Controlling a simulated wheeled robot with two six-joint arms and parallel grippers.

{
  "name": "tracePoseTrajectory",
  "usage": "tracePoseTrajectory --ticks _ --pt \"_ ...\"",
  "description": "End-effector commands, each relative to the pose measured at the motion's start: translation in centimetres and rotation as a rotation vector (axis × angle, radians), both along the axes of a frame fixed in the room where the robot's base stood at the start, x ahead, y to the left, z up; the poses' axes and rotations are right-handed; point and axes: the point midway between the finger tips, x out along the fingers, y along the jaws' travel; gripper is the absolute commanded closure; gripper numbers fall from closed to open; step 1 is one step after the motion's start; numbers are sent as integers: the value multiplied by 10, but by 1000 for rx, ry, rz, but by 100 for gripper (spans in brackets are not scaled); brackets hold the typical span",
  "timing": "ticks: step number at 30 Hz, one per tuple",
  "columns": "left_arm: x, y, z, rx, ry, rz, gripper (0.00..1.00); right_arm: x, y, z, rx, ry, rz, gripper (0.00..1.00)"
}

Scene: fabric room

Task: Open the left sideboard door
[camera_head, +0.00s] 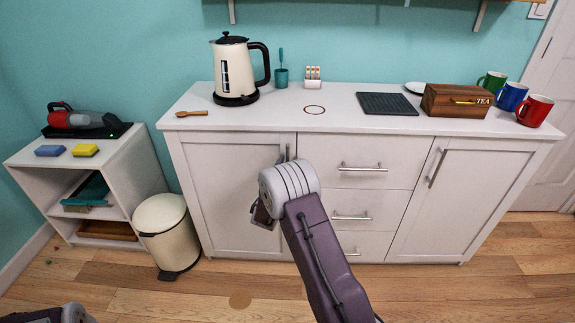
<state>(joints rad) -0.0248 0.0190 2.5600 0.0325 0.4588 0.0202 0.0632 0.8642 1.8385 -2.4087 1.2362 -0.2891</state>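The white sideboard (340,110) stands against the teal wall. Its left door (225,185) is a framed white panel and is shut. The door's upright metal handle (287,152) is near its right edge; only the upper end shows above my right wrist, and the rest is hidden. My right gripper (262,215) is in front of the door's right part, below the visible handle end. It is mostly hidden by my wrist, so I cannot see its fingers or whether it touches the door. Part of my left arm shows at the bottom left; its gripper is out of view.
A cream pedal bin (168,230) stands just left of the door, beside a low white shelf (145,170). A kettle (235,70) and wooden spoon (192,114) rest on the sideboard top. The wooden floor (220,285) before the door is clear.

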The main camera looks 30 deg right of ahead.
Motion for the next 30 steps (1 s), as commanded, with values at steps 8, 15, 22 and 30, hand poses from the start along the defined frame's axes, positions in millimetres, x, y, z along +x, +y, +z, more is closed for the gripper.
tracePoseTrajectory --ticks 8,15,22,30 --pt "0 0 0 0 0 0 64 0 0 0 1 1 0 93" --pt "0 0 0 0 0 0 64 0 0 0 1 0 0 100" --pt "0 0 0 0 0 0 64 0 0 0 1 0 0 100" --pt "0 0 0 0 0 0 64 0 0 0 1 0 0 100"
